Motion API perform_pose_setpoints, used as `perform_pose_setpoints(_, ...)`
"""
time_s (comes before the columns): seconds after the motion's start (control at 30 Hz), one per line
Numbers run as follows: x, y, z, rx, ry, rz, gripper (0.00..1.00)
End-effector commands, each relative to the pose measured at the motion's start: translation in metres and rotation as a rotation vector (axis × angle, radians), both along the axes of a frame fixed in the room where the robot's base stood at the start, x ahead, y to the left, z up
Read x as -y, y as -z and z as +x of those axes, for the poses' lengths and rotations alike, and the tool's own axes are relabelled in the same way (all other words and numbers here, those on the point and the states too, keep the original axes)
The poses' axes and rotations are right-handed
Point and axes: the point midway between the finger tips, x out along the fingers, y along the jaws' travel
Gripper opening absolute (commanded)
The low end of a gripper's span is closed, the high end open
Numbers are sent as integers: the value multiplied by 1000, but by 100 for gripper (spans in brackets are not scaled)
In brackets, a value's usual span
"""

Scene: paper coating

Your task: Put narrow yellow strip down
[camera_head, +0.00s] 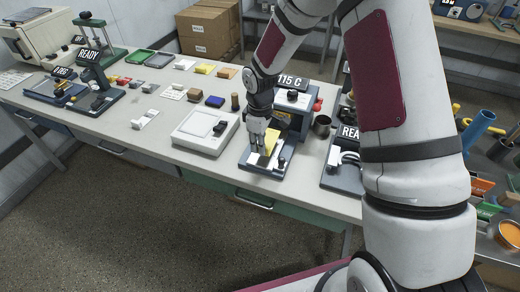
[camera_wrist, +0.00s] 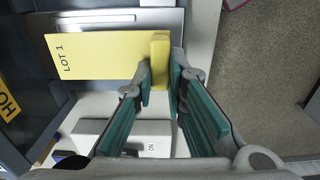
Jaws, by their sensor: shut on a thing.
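The narrow yellow strip (camera_wrist: 100,55), printed "LOT 1", has a thicker yellow tab at one end. My gripper (camera_wrist: 163,72) is shut on that tab, one teal-padded finger on each side. In the head view my gripper (camera_head: 258,148) is low at the front of the machine labelled 115 C (camera_head: 293,102), with the yellow strip (camera_head: 271,139) beside the fingers. In the wrist view the strip lies over a grey metal plate (camera_wrist: 110,20); I cannot tell whether it touches the plate.
A white flat device (camera_head: 202,130) stands left of the machine. A dark cup (camera_head: 322,125) and another device labelled READY (camera_head: 343,160) stand to its right. The bench's front edge (camera_head: 230,172) is close to the machine. Small blocks and pads lie farther left.

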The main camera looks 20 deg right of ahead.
Motion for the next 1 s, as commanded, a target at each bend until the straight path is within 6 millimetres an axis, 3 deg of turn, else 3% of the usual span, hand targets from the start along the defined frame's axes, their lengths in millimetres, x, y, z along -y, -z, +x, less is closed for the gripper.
perform_pose_setpoints(0.1, 3, 1, 10, -1, 1, 1, 0)
perform_pose_setpoints(0.4, 3, 35, 8, -2, 1, 0, 0)
perform_pose_setpoints(0.8, 3, 39, 9, -1, 0, 0, 0)
perform_pose_setpoints(0.83, 3, 39, 9, -1, 0, 0, 17)
perform_pose_setpoints(0.9, 3, 39, 9, -1, 1, 0, 33)
perform_pose_setpoints(1.0, 3, 39, 9, -1, 1, 0, 33)
